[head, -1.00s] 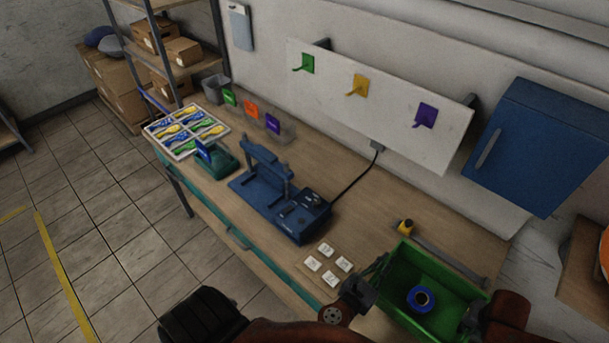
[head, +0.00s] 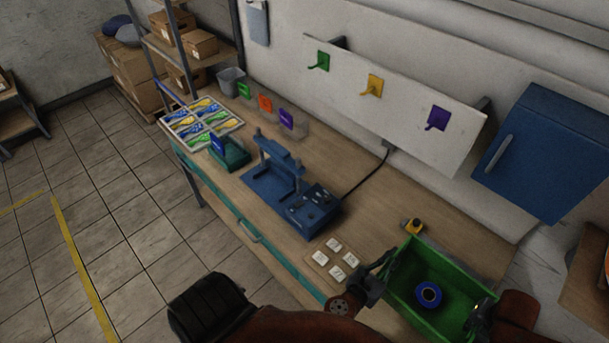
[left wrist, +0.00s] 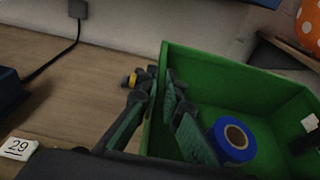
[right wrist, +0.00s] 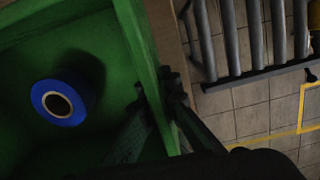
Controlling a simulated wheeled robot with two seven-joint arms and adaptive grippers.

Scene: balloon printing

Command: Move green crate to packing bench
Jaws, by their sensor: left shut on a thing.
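The green crate (head: 405,285) is an open box at the bottom right of the head view, with a blue tape roll (head: 428,294) inside. It also shows in the left wrist view (left wrist: 215,75) and the right wrist view (right wrist: 135,35). My left gripper (head: 378,278) is shut on its left wall, one finger inside and one outside, as the left wrist view (left wrist: 157,80) shows. My right gripper (right wrist: 155,88) straddles the opposite wall and looks closed on it. Whether the crate's bottom touches the table is hidden. I cannot tell which surface is the packing bench.
The wooden workbench (head: 385,215) carries a blue press (head: 300,205), number tiles (head: 337,258) and a yellow-black item (head: 413,226) near the crate. A blue cabinet (head: 540,150) hangs above right. A wooden surface (head: 585,290) stands at the right edge. Grey rollers (right wrist: 230,40) lie beyond the crate.

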